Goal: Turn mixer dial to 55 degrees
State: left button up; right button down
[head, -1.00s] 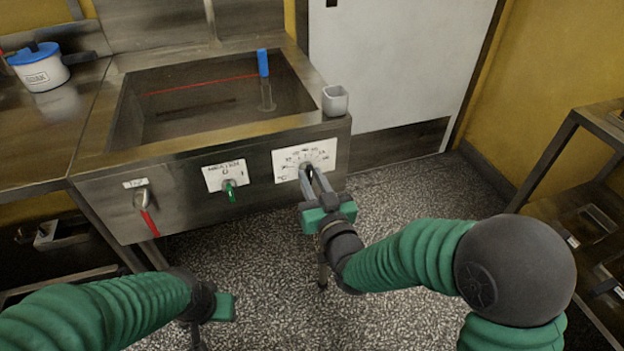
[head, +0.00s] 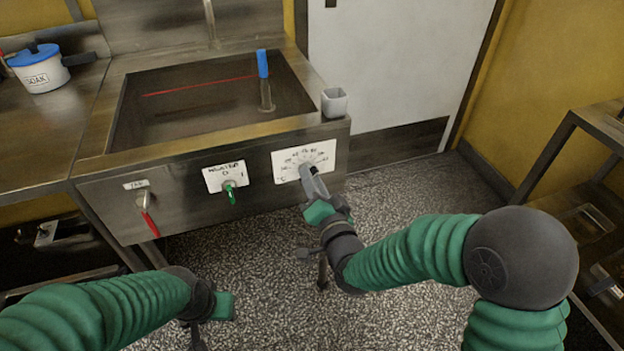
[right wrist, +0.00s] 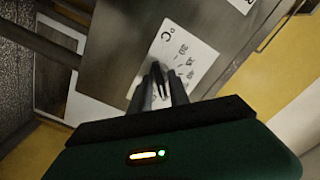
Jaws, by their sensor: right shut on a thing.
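The mixer dial sits on a white scale plate (head: 304,161) marked with degrees, at the right end of the metal sink front. The plate also shows in the right wrist view (right wrist: 188,58). My right gripper (head: 308,176) is at the dial, with its fingers shut on the dial knob. The fingers (right wrist: 158,88) cover most of the knob, so the pointer's exact reading cannot be told. The gripper is rolled about its own axis. My left gripper (head: 228,306) is low at the left, away from the panel; its fingers are not clearly visible.
A heater switch with a green handle (head: 230,192) and a tap with a red lever (head: 149,222) are left of the dial. A grey cup (head: 334,102) stands on the sink's right corner. A blue-handled thermometer (head: 263,64) stands in the basin. A shelf (head: 560,150) is at right.

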jog(key=shift+d, duration=0.1)
dwell(0.3)
jog(key=shift+r, duration=0.1)
jog(key=c, duration=1.5)
grip_release()
jog(key=shift+w, duration=0.1)
pick_arm(q)
jog(key=shift+w, duration=0.15)
pick_arm(e)
jog(key=shift+w, duration=0.1)
